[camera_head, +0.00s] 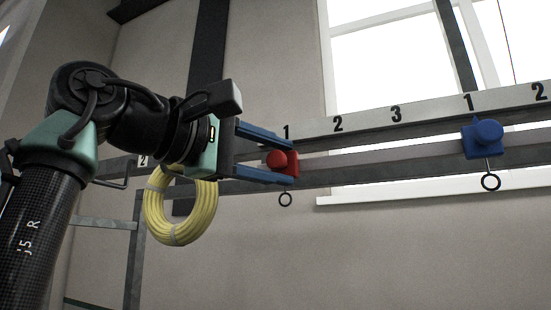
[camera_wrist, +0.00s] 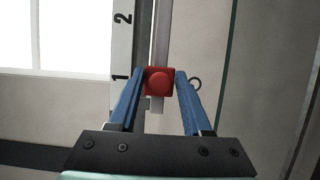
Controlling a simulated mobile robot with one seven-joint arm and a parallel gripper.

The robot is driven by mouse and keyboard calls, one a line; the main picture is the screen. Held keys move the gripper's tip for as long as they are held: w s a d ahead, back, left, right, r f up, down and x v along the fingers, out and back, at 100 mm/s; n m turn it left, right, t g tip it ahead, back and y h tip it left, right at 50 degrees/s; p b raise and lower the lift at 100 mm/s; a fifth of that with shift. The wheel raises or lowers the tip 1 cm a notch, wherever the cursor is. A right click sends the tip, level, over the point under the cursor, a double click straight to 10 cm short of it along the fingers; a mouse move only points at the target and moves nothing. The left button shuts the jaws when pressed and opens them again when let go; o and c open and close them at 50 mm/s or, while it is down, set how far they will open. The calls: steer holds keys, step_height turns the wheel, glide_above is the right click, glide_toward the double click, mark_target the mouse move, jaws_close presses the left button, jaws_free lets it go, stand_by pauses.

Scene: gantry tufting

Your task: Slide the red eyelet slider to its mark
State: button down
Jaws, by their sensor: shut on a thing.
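The red eyelet slider (camera_head: 279,161) sits on the grey rail (camera_head: 350,166) below the number 1 of the left number strip. The strip's marks 2 (camera_head: 338,123) and 3 (camera_head: 396,114) lie to the right of the slider.
A blue slider (camera_head: 483,139) with its own ring sits further right on the rail, under another number 1. A coil of yellow hose (camera_head: 180,207) hangs at left, below my wrist. The rail between the red and blue sliders is clear. A bright window stands behind.

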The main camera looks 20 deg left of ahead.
mark_target(353, 159)
steer(key=d+b, duration=0.3)
steer(key=d, duration=0.5)
steer(key=shift+s+d+r, duration=0.1)
steer(key=shift+s+d, duration=0.05)
steer(key=shift+d, duration=0.1)
steer(key=shift+a, duration=0.2)
steer(key=c, duration=0.6)
jaws_free()
steer(key=shift+c, duration=0.2)
steer(key=shift+w, duration=0.2)
